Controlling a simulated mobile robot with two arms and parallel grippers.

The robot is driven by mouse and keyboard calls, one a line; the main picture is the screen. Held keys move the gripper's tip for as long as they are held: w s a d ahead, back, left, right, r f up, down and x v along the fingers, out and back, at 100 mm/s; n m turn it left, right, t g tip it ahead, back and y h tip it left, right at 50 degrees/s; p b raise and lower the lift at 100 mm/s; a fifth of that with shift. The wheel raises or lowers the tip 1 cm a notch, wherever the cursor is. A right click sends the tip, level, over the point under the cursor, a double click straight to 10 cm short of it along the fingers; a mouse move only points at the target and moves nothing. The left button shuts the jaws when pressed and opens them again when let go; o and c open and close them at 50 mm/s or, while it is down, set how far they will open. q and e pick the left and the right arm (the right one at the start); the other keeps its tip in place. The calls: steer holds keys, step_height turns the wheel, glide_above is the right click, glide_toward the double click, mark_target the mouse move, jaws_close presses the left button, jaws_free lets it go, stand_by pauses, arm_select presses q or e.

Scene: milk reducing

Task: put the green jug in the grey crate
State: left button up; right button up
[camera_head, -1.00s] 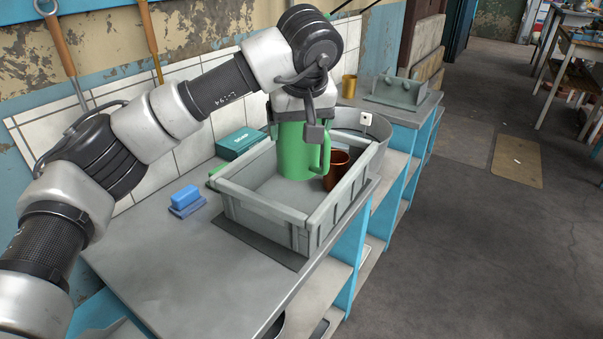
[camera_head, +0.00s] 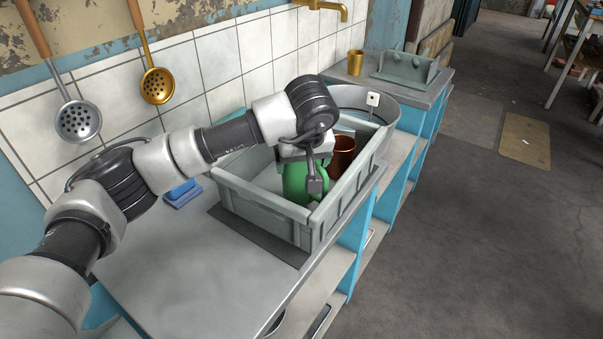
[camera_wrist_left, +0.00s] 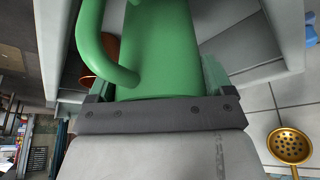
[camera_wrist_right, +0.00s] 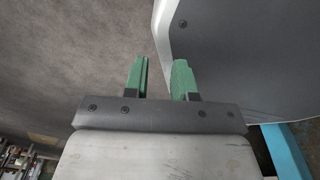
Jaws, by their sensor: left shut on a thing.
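The green jug (camera_head: 297,182) is upright inside the grey crate (camera_head: 265,203), its lower part hidden by the crate's front wall. My left gripper (camera_head: 305,160) comes down on the jug from above and is shut on it. In the left wrist view the jug (camera_wrist_left: 160,45) fills the space between the fingers, with its handle to the left. I cannot tell whether its base touches the crate floor. My right gripper (camera_wrist_right: 164,80) shows only in the right wrist view; its green fingers are apart with nothing between them.
A copper mug (camera_head: 341,154) stands in the crate behind the jug. A blue sponge (camera_head: 181,190) lies on the counter left of the crate. A round grey basin (camera_head: 385,105) is behind it. A brass cup (camera_head: 355,63) stands farther back. The counter front (camera_head: 200,270) is clear.

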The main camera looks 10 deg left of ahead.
mark_target(302, 175)
arm_select(q)
steer(key=shift+f, duration=1.95)
steer(key=shift+f, duration=0.1)
steer(key=o, duration=1)
steer(key=v, duration=1.2)
steer(key=shift+d, duration=0.1)
